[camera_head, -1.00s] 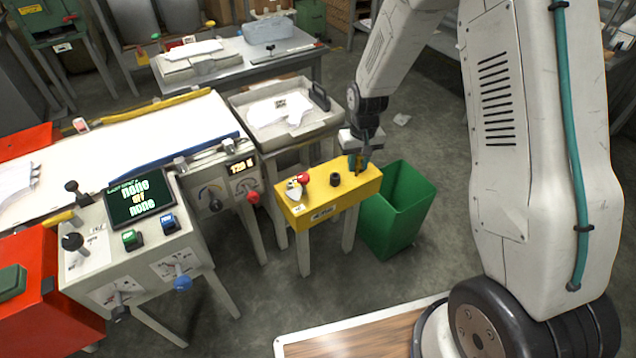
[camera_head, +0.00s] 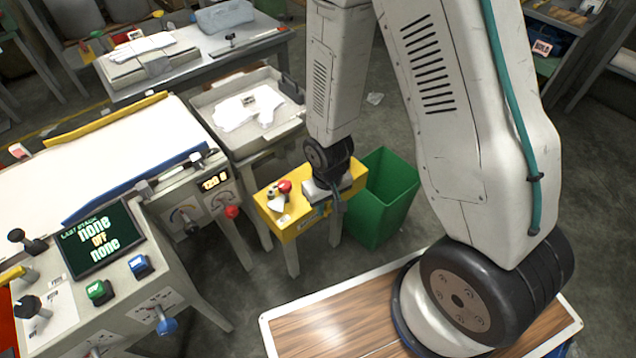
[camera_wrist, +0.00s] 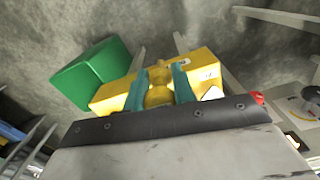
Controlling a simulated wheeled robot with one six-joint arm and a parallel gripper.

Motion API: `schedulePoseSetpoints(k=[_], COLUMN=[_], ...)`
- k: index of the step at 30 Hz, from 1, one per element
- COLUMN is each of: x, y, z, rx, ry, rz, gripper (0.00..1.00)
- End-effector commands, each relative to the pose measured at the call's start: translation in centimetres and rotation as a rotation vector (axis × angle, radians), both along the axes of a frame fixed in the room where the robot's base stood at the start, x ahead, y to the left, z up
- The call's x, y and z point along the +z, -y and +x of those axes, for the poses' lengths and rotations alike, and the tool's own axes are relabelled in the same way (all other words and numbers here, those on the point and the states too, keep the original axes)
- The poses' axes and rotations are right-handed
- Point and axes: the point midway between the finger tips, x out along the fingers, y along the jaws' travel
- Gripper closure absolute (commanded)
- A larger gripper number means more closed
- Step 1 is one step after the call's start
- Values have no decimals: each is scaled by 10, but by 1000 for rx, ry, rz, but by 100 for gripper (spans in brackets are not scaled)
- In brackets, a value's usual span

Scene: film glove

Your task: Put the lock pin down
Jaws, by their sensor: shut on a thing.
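My gripper (camera_wrist: 159,88) has teal fingers and is shut on a small yellow, rounded piece, the lock pin (camera_wrist: 160,78), which shows between the fingers in the wrist view. In the head view my gripper (camera_head: 338,206) is at the front right of the yellow stand (camera_head: 290,226); the pin cannot be made out there. The stand's top is partly covered by my wrist. In the wrist view the yellow stand (camera_wrist: 112,96) lies behind the fingers. Whether the pin touches anything else cannot be told.
A red knob (camera_head: 285,186) stands on the stand's left part. A green bin (camera_head: 385,205) is close on the right. A grey tray table (camera_head: 225,135) stands behind, and a control console (camera_head: 185,275) is at the left. Open floor lies in front of the stand.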

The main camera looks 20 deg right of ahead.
Motion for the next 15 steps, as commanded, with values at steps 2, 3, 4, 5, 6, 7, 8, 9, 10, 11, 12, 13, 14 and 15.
schedulePoseSetpoints(k=[2, 3, 4, 5, 6, 7, 8, 9, 10, 11, 12, 13, 14, 15], x=[-2, -3, -3, -4, -5, -6, -7, -8, -8, -9, -10, -11, -11, -13], y=[1, 3, 4, 6, 8, 11, 13, 15, 17, 20, 22, 24, 26, 28], z=[5, 12, 19, 27, 38, 46, 53, 64, 72, 80, 90, 98, 105, 113], rx=[1, 1, 1, 0, 0, -1, 0, 1, 1, 1, 1, 1, 1, 2], ry=[2, 2, 4, 4, 4, 5, 3, 4, 4, 4, 3, 4, 4, 2], rz=[1, 1, 2, 2, 2, 2, 1, 2, 2, 2, 1, 2, 2, 1], gripper=[96, 96, 96, 96, 96, 96, 96, 96, 96, 96, 96, 96, 96, 96])
